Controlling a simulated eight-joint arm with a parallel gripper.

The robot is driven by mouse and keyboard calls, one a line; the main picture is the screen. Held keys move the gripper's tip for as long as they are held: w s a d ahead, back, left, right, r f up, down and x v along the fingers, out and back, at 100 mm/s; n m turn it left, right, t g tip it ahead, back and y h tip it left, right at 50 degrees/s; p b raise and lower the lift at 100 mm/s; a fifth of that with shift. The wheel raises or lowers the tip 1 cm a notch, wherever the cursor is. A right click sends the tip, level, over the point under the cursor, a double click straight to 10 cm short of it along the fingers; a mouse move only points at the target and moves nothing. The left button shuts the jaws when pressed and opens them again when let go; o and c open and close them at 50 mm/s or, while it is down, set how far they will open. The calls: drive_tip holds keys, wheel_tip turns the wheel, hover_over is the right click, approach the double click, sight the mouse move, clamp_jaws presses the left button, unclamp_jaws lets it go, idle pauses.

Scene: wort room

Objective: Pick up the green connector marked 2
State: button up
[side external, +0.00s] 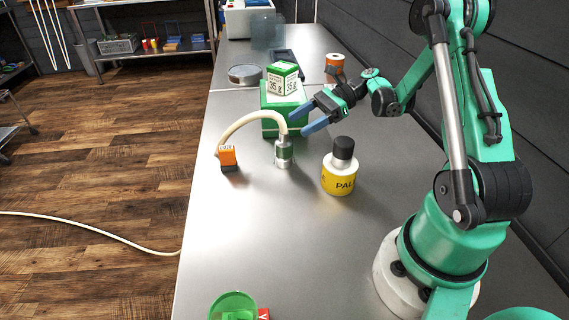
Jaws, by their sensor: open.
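A silver cylindrical connector with a green band (284,153) stands upright on the steel table, on the end of a cream hose (243,121). No number can be read on it. The hose arches left to an orange and dark block (228,157) near the table's left edge. My gripper (298,125) has blue fingers, spread open with nothing visible between them. It points left and down, above and slightly right of the green-banded connector, close to the hose end. Whether a finger touches the hose cannot be told.
A yellow and white bottle with a black cap (338,172) stands right of the connector. Behind are a green box (275,122) with a green-white carton (283,79) on it, a round tin (245,74) and an orange spool (334,64). The front middle is clear; a green container (233,304) sits at the near edge.

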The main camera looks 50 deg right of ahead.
sight(286, 131)
drive_tip(key=x, duration=0.5)
drive_tip(key=shift+w, duration=0.1)
clamp_jaws()
